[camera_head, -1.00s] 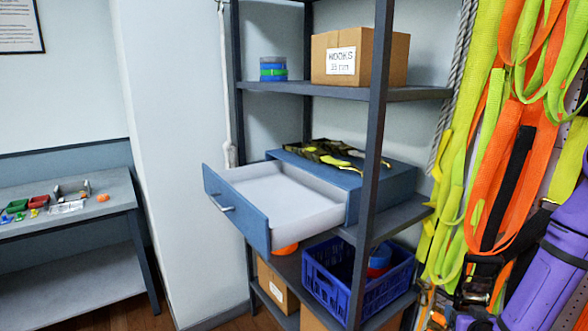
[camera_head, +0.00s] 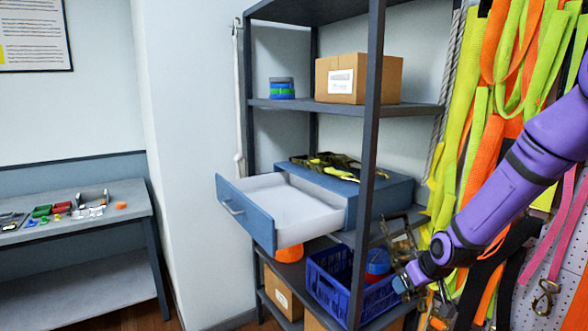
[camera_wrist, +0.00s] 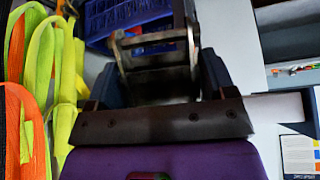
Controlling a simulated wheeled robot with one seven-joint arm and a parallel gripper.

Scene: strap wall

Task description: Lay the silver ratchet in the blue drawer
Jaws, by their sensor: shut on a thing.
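The silver ratchet (camera_head: 401,236) is a metal frame held up at the front right of the shelf. It also shows in the wrist view (camera_wrist: 155,50), between the fingers. My gripper (camera_head: 400,275) is shut on it; the fingers stand on both sides of it in the wrist view (camera_wrist: 158,82). The blue drawer (camera_head: 247,212) is pulled out to the left of its cabinet, with a pale, empty-looking inside. The ratchet is to the right of the drawer and apart from it, with a shelf post between them in the head view.
A dark shelf post (camera_head: 368,160) stands between my arm and the drawer. A camouflage strap bundle (camera_head: 325,165) lies on the cabinet. A blue crate (camera_head: 335,290) sits on the shelf below. Colourful straps (camera_head: 510,90) hang at right. A bench (camera_head: 75,235) stands at left.

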